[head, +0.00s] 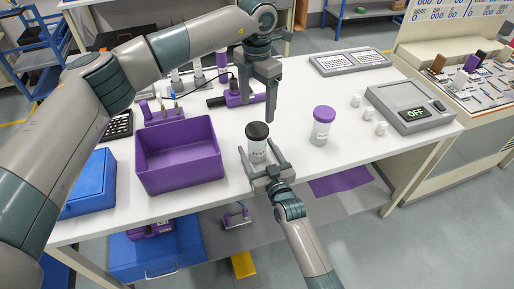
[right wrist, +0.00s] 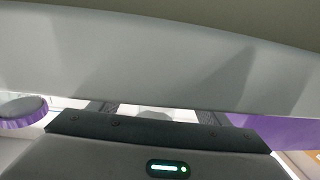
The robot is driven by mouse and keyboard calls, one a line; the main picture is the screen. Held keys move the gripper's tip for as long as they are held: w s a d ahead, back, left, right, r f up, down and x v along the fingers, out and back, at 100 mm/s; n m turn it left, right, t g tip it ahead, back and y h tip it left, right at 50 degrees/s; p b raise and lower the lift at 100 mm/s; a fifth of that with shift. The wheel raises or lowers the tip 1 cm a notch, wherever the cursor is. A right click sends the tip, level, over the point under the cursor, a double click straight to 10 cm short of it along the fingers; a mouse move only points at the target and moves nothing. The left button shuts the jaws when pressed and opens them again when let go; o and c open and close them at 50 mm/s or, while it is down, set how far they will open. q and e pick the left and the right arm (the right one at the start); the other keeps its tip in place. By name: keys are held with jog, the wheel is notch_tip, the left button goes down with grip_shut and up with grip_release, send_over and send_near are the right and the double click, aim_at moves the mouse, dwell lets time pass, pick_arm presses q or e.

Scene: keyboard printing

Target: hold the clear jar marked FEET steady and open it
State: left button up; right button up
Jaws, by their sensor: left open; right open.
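A clear jar with a black lid (head: 257,131) stands upright near the table's front edge. A second clear jar with a purple lid (head: 323,114) stands to its right. The lettering on both is too small to read. My right gripper (head: 257,149) is open, its fingers reaching in from the front on both sides of the black-lidded jar; I cannot tell whether they touch it. My left gripper (head: 258,111) is open and empty, pointing down above and just behind the black lid. In the right wrist view a large pale surface hides most of the scene.
A purple bin (head: 180,182) stands left of the jars. A grey device reading OFF (head: 412,104) and several small white pieces (head: 381,128) are to the right. A purple tool (head: 234,98) lies behind the left gripper. The white table (head: 345,146) is bare around the purple-lidded jar.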

jog(key=shift+w+a, duration=0.15)
jog(key=shift+w, duration=0.25)
grip_shut()
